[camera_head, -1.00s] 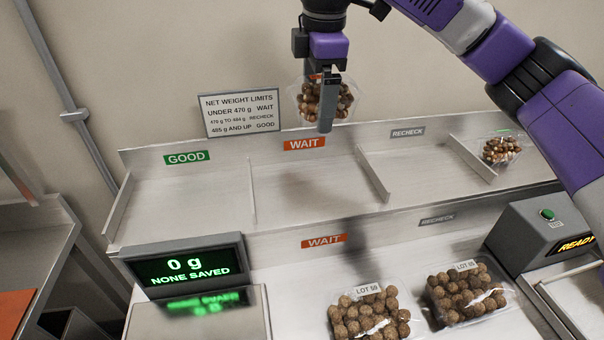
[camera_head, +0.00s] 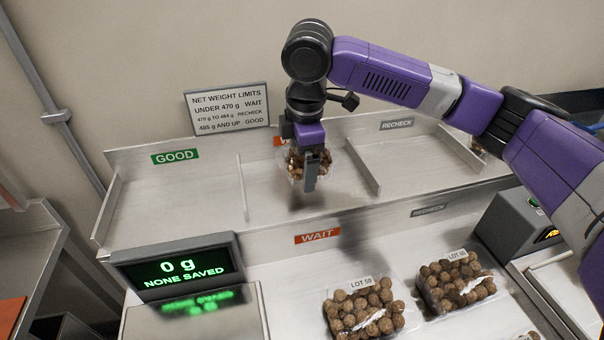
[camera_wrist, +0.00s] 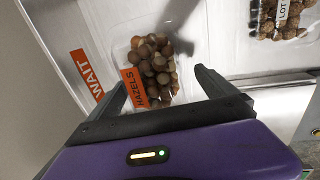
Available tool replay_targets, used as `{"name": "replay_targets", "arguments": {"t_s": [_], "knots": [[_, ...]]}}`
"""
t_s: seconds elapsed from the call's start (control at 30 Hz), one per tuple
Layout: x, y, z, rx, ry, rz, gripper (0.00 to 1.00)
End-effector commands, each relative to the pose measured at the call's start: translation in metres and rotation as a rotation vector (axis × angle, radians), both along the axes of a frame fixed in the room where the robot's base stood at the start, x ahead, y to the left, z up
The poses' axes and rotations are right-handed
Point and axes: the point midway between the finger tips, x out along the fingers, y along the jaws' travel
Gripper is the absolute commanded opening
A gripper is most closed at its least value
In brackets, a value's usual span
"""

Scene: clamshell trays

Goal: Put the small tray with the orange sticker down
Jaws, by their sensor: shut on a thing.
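My gripper (camera_head: 311,160) is shut on the small clear tray (camera_head: 294,168) of round brown nuts. It holds the tray in the middle bay of the upper shelf (camera_head: 215,205), below the WAIT label. In the wrist view the tray (camera_wrist: 168,92) lies between the two fingers, with its orange sticker (camera_wrist: 133,88) reading HAZELS facing me. My gripper partly hides the tray and the orange WAIT label in the head view. I cannot tell whether the tray touches the shelf floor.
Low dividers (camera_head: 362,168) separate the upper bays; GOOD (camera_head: 175,156) is left and RECHECK (camera_head: 397,124) right. Another small tray sits partly hidden at far right. Two larger trays, LOT 59 (camera_head: 361,283) and its neighbour, stand on the lower deck beside the scale display (camera_head: 176,266).

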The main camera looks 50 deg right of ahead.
Motion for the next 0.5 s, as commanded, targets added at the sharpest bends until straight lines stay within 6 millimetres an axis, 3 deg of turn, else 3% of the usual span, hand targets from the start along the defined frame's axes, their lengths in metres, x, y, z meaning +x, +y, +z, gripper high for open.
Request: {"name": "replay_targets", "arguments": {"t_s": [0.3,0.5], "knots": [[0.0,0.0,-0.039,0.001,0.0,0.0,0.41],[0.0,0.0,-0.041,0.001,-0.001,0.0,0.41]]}}
